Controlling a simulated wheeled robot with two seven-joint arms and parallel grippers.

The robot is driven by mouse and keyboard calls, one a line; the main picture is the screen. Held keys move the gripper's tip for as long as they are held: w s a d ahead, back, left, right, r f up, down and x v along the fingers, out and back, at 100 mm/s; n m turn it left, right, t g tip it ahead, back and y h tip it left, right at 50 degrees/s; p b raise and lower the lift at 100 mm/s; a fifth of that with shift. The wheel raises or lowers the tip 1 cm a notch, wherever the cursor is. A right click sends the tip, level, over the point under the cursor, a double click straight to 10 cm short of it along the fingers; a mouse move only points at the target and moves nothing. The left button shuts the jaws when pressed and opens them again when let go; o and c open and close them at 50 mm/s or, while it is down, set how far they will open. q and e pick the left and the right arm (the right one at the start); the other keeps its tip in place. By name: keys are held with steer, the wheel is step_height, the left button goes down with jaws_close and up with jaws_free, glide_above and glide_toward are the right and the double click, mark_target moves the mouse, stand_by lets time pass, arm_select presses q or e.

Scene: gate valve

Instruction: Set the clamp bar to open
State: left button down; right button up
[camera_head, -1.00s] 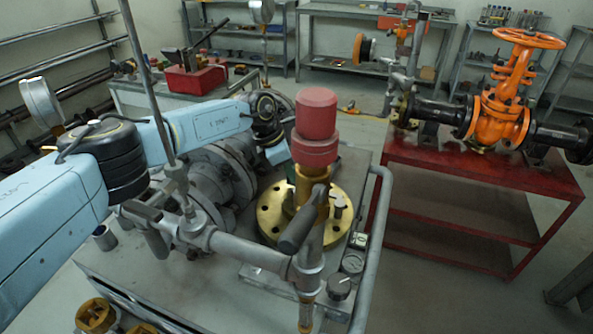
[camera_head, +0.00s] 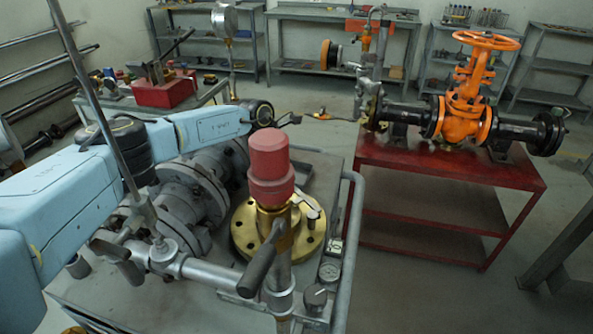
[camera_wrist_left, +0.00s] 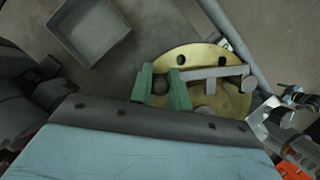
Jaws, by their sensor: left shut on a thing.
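My left gripper (camera_wrist_left: 160,86) has green fingers and is shut at the bar's left end, over the flange. A dark part shows between the fingers. In the head view the brass flange (camera_head: 246,236) sits around the post under a red cap (camera_head: 270,168). A short grey bar (camera_head: 309,206) shows at the flange's right side. The left fingers are hidden there behind the cap and post. My right gripper is not in view.
A black-handled lever (camera_head: 259,268) stands in front of the post. Grey pipe flanges (camera_head: 198,190) lie left of it. A cart rail (camera_head: 352,230) runs along the right. An orange gate valve (camera_head: 463,115) stands on a red table (camera_head: 430,170) beyond open floor.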

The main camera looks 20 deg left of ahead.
arm_select(q)
steer(key=shift+w, duration=0.1)
stand_by(0.3)
steer(key=c, duration=1.3)
jaws_free()
steer(key=shift+d, duration=0.1)
steer(key=v, duration=1.3)
steer(key=shift+r+p, duration=0.25)
steer(key=shift+p, duration=0.15)
